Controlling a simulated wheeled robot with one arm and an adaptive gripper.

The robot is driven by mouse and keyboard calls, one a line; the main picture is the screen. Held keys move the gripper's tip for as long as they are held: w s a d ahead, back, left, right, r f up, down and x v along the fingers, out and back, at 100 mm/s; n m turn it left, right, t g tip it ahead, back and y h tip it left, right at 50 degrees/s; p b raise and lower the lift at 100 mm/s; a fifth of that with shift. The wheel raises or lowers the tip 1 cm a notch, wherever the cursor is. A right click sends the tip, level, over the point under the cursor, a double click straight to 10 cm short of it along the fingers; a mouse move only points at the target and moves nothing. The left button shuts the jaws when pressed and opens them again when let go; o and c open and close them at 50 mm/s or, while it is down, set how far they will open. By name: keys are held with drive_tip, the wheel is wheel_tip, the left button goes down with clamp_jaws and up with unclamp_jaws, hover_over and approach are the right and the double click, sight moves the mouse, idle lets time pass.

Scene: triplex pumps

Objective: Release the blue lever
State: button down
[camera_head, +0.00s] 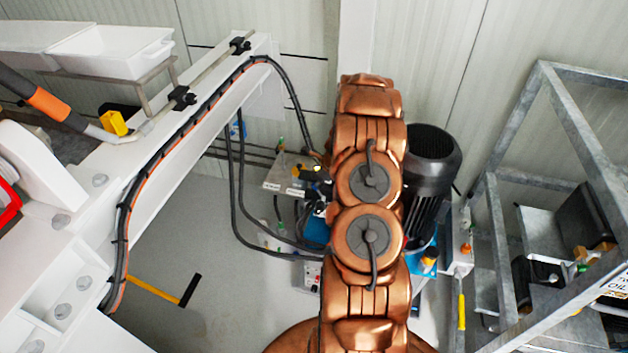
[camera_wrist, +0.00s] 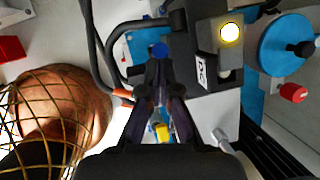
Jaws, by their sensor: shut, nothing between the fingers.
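My gripper (camera_wrist: 158,68) is in the wrist view, with its two dark fingers shut together at the tips and nothing held. A small round blue knob (camera_wrist: 159,49), which looks like the end of the blue lever, shows just beyond the fingertips. I cannot tell whether the fingers touch it, and the rest of the lever is hidden or unclear. A yellow part (camera_wrist: 161,131) shows through the gap lower between the fingers. In the head view my copper arm covers the middle, and I cannot make out the gripper or the lever there.
A blue disc (camera_wrist: 285,45) and red knob (camera_wrist: 293,93) are farther right. Black hoses (camera_wrist: 96,45) run at left. A grey metal frame (camera_head: 496,240) stands at right in the head view.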

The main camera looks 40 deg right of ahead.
drive_tip(key=shift+w+a, duration=0.15)
drive_tip(key=shift+a, duration=0.05)
idle(0.6)
drive_tip(key=shift+r, duration=0.1)
drive_tip(key=p+v, duration=0.7)
drive_tip(key=v, duration=0.3)
drive_tip(key=shift+w+p, duration=0.35)
drive_tip(key=shift+a+r, duration=0.1)
